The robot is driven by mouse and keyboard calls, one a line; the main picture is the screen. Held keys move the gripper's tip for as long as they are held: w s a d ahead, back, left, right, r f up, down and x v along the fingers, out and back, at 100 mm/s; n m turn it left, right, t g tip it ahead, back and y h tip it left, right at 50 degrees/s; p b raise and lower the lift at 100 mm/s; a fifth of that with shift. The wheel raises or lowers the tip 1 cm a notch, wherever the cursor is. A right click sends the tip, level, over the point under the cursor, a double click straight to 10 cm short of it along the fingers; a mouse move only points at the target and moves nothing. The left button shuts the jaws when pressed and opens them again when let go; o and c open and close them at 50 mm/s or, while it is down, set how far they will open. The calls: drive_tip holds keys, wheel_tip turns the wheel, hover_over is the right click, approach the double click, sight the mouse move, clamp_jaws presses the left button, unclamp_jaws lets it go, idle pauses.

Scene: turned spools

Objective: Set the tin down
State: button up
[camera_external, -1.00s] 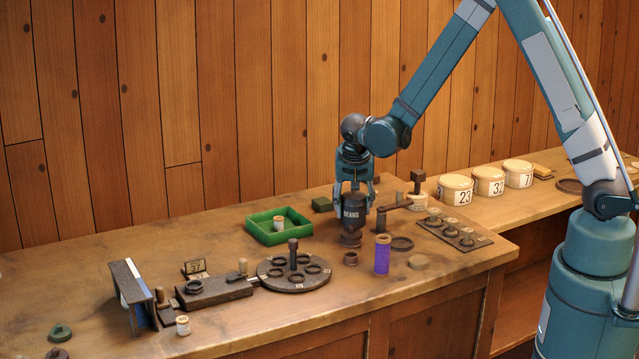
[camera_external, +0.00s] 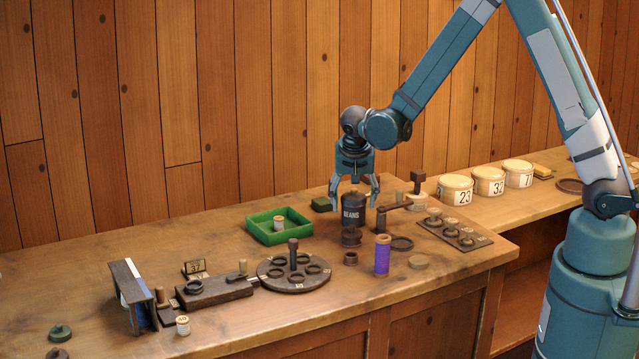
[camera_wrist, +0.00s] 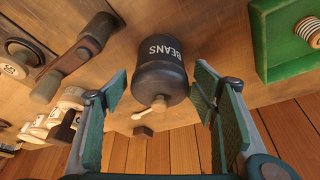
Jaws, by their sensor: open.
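The tin (camera_external: 353,211) is dark and marked BEANS.
A green tray (camera_external: 262,237) with a small spool stands left of the tin. A purple spool (camera_external: 382,254) stands in front right. A dark arm-like fixture (camera_external: 393,207) is close on the right. A round holder (camera_external: 293,272) lies front left.

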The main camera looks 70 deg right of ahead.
drive_tip(key=v, duration=0.9)
drive_tip(key=shift+a+r, duration=0.15)
drive_tip(key=shift+r, duration=0.2)
idle(0.4)
drive_tip(key=s+a+r+n+t+y, duration=0.25)
drive_tip(key=s+a+r+n, duration=0.55)
drive_tip(key=s+a+r, duration=0.55)
drive_tip(key=s+a+r+n+t+y, duration=0.1)
drive_tip(key=s+a+r+n+t, duration=0.1)
drive_tip(key=s+a, duration=0.5)
drive_tip(key=s+a+r+n+t+y, duration=0.1)
drive_tip(key=s+a+r+n, duration=0.2)
drive_tip(key=s+a+n, duration=0.2)
drive_tip(key=s+a, duration=0.2)
drive_tip(key=shift+s+t, duration=0.3)
drive_tip(key=shift+t, duration=0.05)
